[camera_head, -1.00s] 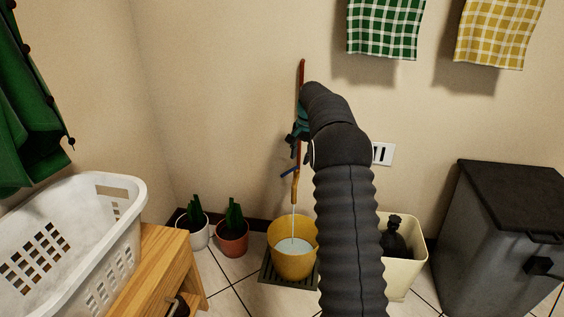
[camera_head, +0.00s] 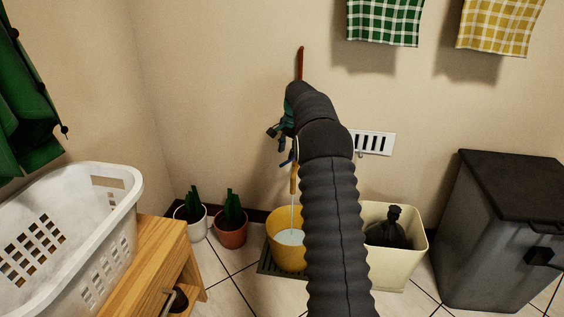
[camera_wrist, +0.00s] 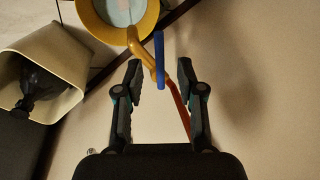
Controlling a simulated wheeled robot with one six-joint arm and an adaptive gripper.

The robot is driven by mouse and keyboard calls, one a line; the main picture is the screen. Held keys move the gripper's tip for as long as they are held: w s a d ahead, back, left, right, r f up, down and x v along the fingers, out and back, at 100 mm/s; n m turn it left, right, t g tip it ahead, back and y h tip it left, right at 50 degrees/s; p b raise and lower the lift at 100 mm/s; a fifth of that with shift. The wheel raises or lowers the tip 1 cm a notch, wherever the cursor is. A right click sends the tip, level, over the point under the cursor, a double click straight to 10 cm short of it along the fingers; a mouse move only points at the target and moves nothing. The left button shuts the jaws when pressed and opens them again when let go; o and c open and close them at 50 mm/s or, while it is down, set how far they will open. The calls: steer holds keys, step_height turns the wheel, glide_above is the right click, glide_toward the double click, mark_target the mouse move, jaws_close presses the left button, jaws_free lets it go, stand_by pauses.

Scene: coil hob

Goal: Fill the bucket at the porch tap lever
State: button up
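A yellow bucket (camera_head: 277,238) stands on a dark floor grate, partly hidden by my arm. Pale water shows inside it, below the rim. A thin stream falls into it from the brass-yellow tap spout (camera_head: 294,180), so the tap is running. The blue tap lever (camera_head: 285,162) shows only in part in the head view. In the wrist view the blue lever (camera_wrist: 160,60) lies ahead, around the gap between the fingertips. My gripper (camera_wrist: 167,78) is open, with fingers apart on either side; no contact with the lever is visible. The bucket also shows in the wrist view (camera_wrist: 148,22).
A red pipe (camera_head: 300,62) runs up the wall. Two potted plants (camera_head: 231,232) and a wooden stand (camera_head: 150,265) are left.

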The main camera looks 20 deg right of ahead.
mark_target(285, 163)
steer(key=shift+w+a+f, duration=0.1)
steer(key=shift+w+f, duration=0.1)
steer(key=shift+f, duration=0.95)
steer(key=shift+w+a+f, duration=0.1)
steer(key=shift+w+f, duration=0.1)
steer(key=shift+f, duration=0.9)
